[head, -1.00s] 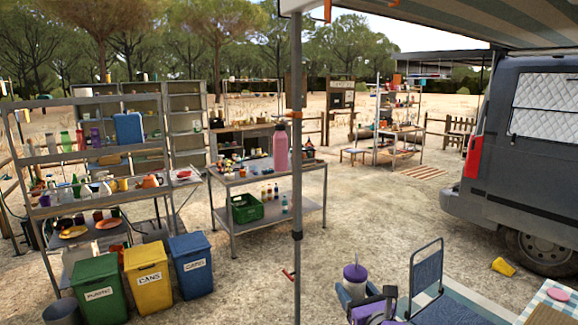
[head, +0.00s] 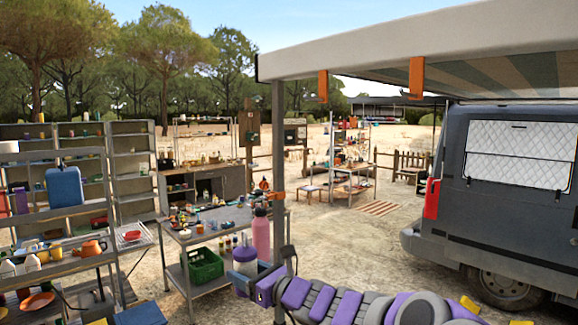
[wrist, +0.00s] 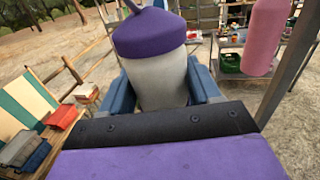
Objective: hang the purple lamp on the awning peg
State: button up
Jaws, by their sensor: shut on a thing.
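The purple lamp (head: 245,262) has a pale body and a purple cap with a small loop on top. My gripper (head: 252,284) is shut around its body and holds it up nearly upright, in front of the work table in the head view. In the wrist view the lamp (wrist: 160,82) stands between the blue fingers of my gripper (wrist: 163,92); its top is cut off. Orange pegs hang from the awning's front edge, one on the left (head: 323,86) and one on the right (head: 416,78). Both are above and right of the lamp, well apart from it.
The awning pole (head: 279,140), with an orange clip (head: 278,198), stands just right of the lamp. A pink bottle (head: 261,232) is beside the pole; its support is unclear. The van (head: 515,190) is at right. Open ground lies between pole and van.

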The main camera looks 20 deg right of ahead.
jog(key=d+r+m+h+p, duration=0.1)
jog(key=d+r+p, duration=0.35)
jog(key=r, duration=0.65)
jog(key=d+r+m+t+h+p, duration=0.1)
jog(key=d+r+p, duration=0.3)
jog(key=r, duration=0.7)
jog(key=d+r+m+h+p, duration=0.1)
jog(key=d+r+h+p, duration=0.15)
jog(key=r+p, duration=0.6)
jog(key=w+d+r+b, duration=0.1)
jog(key=w+d+b, duration=0.2)
jog(key=d, duration=0.4)
jog(key=shift+y+b, duration=0.45)
jog(key=shift+b, duration=0.25)
jog(key=shift+w+d+f+p, duration=0.1)
jog(key=shift+w+d+p, duration=0.1)
jog(key=shift+d+p, duration=0.65)
jog(key=shift+a, duration=0.25)
jog(key=o, duration=1.3)
jog(key=shift+c, duration=0.2)
